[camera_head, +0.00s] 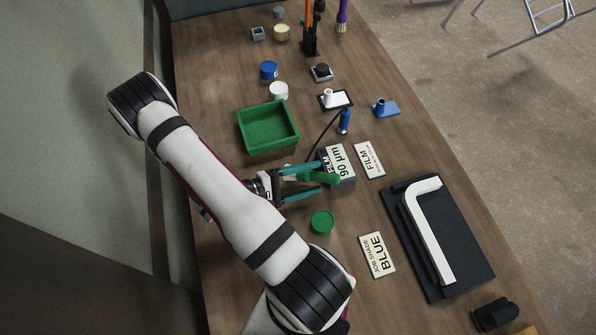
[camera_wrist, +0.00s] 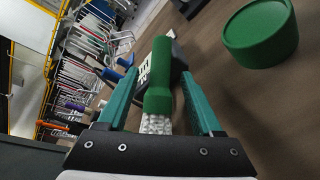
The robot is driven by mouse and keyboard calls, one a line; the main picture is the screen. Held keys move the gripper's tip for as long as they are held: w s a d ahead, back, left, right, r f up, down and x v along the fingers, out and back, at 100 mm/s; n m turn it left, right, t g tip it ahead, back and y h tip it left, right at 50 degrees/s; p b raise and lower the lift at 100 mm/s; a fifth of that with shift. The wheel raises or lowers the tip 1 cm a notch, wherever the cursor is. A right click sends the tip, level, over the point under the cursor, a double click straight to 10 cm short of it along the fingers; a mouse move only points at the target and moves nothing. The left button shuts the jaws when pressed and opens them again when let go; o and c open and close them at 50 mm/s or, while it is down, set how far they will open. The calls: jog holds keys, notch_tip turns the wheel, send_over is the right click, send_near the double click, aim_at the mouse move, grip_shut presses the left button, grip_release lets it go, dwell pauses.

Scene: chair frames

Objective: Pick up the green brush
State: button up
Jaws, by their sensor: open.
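The green brush (camera_head: 328,178) lies beside the dark box labelled "FILM 90 µm" (camera_head: 340,157). In the wrist view the brush (camera_wrist: 160,72) has a green handle pointing away from me and pale bristles close to my palm. My gripper (camera_head: 321,178) is open, with one teal finger on each side of the brush. In the wrist view my gripper (camera_wrist: 161,74) shows gaps between the handle and both fingers. Part of the brush is hidden by the fingers in the head view. I cannot tell whether the brush touches the box.
A round green tin (camera_head: 322,222) stands close below my gripper; it also shows in the wrist view (camera_wrist: 261,34). A green tray (camera_head: 248,141) is above. A "BLUE" card (camera_head: 377,255) and a black block with a white bent part (camera_head: 432,230) lie right.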

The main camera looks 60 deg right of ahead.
aim_at(311, 178)
jog(key=shift+s+d, duration=0.2)
grip_shut()
dwell(0.4)
notch_tip(311, 178, up, 10)
dwell(0.3)
